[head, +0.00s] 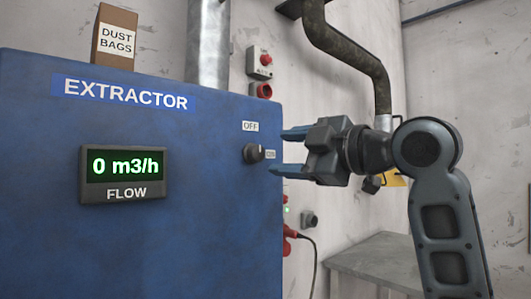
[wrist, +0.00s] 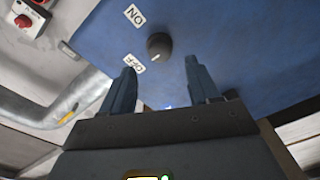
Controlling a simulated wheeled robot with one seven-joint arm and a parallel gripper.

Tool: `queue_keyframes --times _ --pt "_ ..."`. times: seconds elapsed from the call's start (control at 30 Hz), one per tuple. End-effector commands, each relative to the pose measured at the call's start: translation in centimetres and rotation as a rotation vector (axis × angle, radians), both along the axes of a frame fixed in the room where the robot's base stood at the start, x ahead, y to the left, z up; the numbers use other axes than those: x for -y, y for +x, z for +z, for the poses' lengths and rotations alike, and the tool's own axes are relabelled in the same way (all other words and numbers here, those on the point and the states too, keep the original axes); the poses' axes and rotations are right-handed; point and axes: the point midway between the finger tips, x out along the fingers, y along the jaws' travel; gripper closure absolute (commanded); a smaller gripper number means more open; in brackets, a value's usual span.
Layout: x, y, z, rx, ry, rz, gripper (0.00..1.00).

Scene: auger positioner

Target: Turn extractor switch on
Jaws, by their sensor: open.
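The extractor (head: 200,220) is a blue cabinet filling the left of the head view. Its switch is a dark round knob (head: 252,153) near the front panel's right edge. An OFF label (head: 250,126) is above it and a small label is to its right. In the wrist view, the knob (wrist: 159,46) lies between the ON label (wrist: 134,15) and the OFF label (wrist: 133,64); its small pale mark is on the OFF side. My gripper (head: 277,152) is open and empty, facing the knob from the right. In the wrist view, the fingertips (wrist: 160,66) are short of the knob.
The flow display (head: 124,175) reads 0 m3/h. A dust bags box (head: 114,36) stands on the cabinet. A grey bench (head: 375,262) is at lower right. A dark pipe (head: 350,50) and red-buttoned control boxes (head: 259,62) are on the wall behind.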

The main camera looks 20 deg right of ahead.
Motion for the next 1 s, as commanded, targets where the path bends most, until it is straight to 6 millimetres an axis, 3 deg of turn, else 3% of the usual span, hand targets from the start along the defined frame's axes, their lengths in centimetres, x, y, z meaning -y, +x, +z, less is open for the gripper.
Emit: queue_keyframes --times 0.33,0.73,1.0 --pt "-1.9 4.5 0.0 -0.001 0.002 0.001 0.39" --pt "-2.2 5.2 0.0 0.001 0.001 0.000 0.39" --pt "-2.2 5.2 0.0 0.000 0.002 0.000 0.65"
